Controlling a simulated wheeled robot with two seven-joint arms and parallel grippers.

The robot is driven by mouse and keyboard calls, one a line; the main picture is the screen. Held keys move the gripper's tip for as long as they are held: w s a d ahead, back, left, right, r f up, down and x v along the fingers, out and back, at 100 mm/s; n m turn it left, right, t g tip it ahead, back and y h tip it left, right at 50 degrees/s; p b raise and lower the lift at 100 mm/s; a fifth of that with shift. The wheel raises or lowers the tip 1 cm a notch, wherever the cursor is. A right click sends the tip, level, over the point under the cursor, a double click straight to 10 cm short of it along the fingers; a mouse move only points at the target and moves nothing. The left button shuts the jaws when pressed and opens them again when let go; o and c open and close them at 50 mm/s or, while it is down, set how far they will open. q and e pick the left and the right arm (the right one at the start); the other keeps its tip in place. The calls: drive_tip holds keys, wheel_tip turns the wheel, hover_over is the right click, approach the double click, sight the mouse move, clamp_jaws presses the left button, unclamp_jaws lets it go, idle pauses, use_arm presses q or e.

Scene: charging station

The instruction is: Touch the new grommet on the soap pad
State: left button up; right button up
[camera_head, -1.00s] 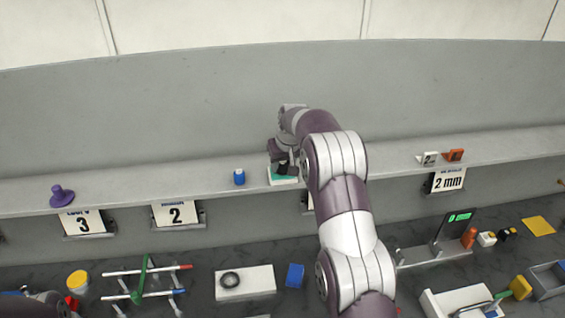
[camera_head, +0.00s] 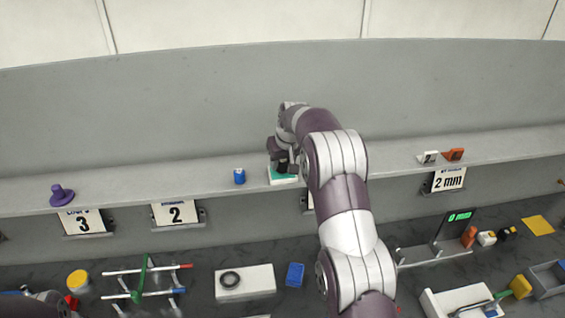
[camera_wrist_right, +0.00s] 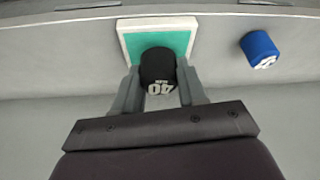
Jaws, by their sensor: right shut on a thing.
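My right gripper (camera_wrist_right: 160,95) is shut on a black cylindrical grommet (camera_wrist_right: 158,68) marked "40". In the right wrist view the grommet overlaps the green soap pad (camera_wrist_right: 185,40), which lies in a white square tray (camera_wrist_right: 126,36). Whether it touches the pad or hangs just above it I cannot tell. In the head view the gripper (camera_head: 285,165) is over the pad (camera_head: 274,176) on the long grey shelf, and the grommet is hard to make out. At the lower left only a dark part of my left arm shows; its fingers are not visible.
A blue cylinder (camera_head: 239,177) stands on the shelf (camera_head: 130,187) left of the pad. A purple flanged piece (camera_head: 62,195) is farther left.

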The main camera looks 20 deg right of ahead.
drive_tip(key=shift+r, duration=3.1)
